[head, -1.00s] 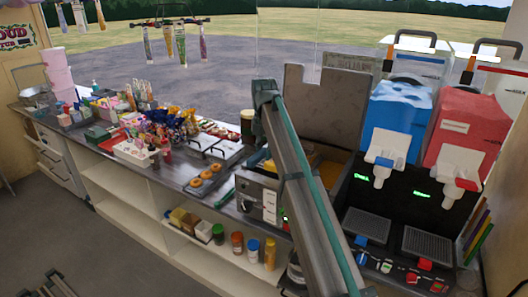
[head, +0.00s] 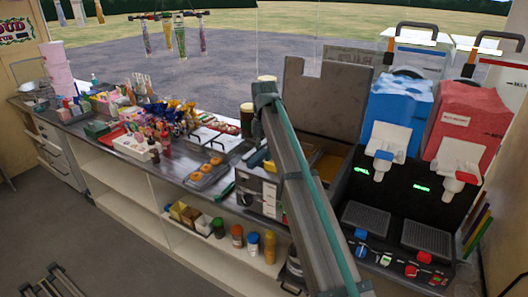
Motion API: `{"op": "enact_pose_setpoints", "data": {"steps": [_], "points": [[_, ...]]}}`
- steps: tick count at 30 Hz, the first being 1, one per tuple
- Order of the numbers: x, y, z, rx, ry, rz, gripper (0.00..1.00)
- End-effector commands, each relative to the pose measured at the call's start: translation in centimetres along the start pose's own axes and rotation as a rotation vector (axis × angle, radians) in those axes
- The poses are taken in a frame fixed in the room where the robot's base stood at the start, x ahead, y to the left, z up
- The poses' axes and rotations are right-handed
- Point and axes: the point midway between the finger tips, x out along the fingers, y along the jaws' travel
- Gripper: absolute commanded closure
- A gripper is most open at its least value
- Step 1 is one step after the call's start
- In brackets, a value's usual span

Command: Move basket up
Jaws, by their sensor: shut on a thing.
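The fryer (head: 258,194) stands on the counter in the middle of the head view, with a tall grey back panel (head: 318,108) upright behind it. A yellow-orange patch (head: 328,166) shows inside it to the right of my arm. My arm crosses in front of the fryer from the bottom edge up to a joint left of the back panel. It hides much of the fryer's opening. I cannot make out the basket or its handle. My gripper is not visible, so its hold on anything cannot be seen.
A slush machine with blue (head: 396,108) and red (head: 468,120) tanks stands close on the right. A tray of doughnuts (head: 207,172) and crowded sweets fill the counter to the left. Bottles and jars (head: 237,236) stand on the shelf below. The floor at lower left is mostly clear.

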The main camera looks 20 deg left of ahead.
Motion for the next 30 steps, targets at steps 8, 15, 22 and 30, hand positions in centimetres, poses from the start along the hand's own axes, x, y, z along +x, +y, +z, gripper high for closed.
{"op": "enact_pose_setpoints", "data": {"steps": [8, 15, 22, 30], "points": [[-0.1, 0.0, 0.0, 0.0, -0.001, 0.0, 0.45], [0.0, 0.0, 0.0, 0.0, 0.001, 0.0, 0.45], [-1.5, 0.1, 0.1, 0.0, -0.001, 0.001, 0.45], [-6.4, 0.1, 0.1, 0.0, -0.002, 0.001, 0.45]]}}
